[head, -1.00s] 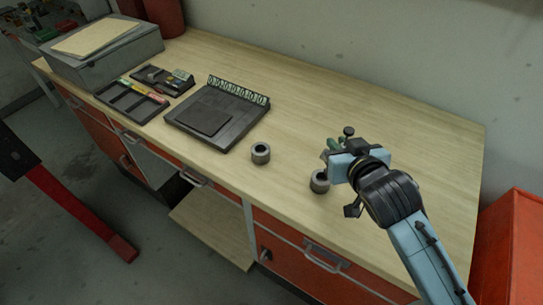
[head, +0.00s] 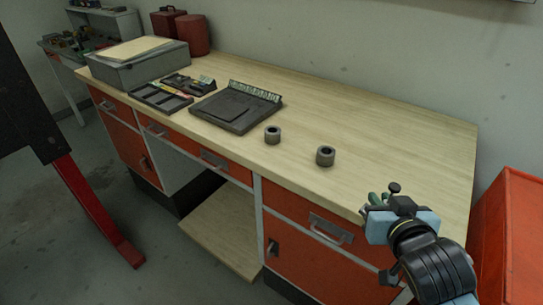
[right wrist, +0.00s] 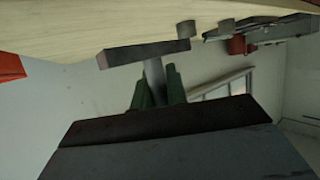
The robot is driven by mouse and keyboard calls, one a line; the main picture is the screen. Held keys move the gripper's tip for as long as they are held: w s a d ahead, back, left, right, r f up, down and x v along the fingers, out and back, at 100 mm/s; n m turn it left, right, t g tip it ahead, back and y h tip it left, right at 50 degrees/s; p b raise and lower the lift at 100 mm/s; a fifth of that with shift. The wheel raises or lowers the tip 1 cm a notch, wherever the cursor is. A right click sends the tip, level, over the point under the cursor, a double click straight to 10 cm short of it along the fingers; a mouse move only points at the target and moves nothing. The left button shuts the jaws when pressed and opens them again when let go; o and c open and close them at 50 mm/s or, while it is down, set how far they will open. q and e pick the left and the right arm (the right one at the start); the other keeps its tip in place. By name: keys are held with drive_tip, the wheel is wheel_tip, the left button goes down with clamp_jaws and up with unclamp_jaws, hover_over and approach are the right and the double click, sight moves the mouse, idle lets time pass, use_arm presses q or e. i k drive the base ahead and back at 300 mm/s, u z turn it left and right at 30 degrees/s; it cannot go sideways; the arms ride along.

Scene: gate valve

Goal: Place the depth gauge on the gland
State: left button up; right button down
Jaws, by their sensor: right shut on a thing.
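My right gripper (head: 372,199) is at the lower right of the head view, by the bench's front edge. In the right wrist view its green fingers (right wrist: 158,88) are shut on the stem of a grey T-shaped piece, apparently the depth gauge (right wrist: 145,53). Its flat crossbar lies beyond the fingertips. In the head view the gauge cannot be made out. Two short grey cylinders with dark bores, a left one (head: 272,135) and a right one (head: 325,156), stand upright on the bench; I cannot tell which is the gland. My left gripper is not in view.
The wooden bench top (head: 400,140) is clear at the right and back. A dark tray with a row of tags (head: 235,107), an organiser (head: 160,98) and a grey box (head: 138,66) stand at the left. An orange cabinet (head: 510,240) stands at the right.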

sight(273, 130)
drive_tip(key=z, duration=0.15)
drive_tip(key=k, duration=0.4)
drive_tip(key=u, duration=1.05)
drive_tip(key=i, duration=0.95)
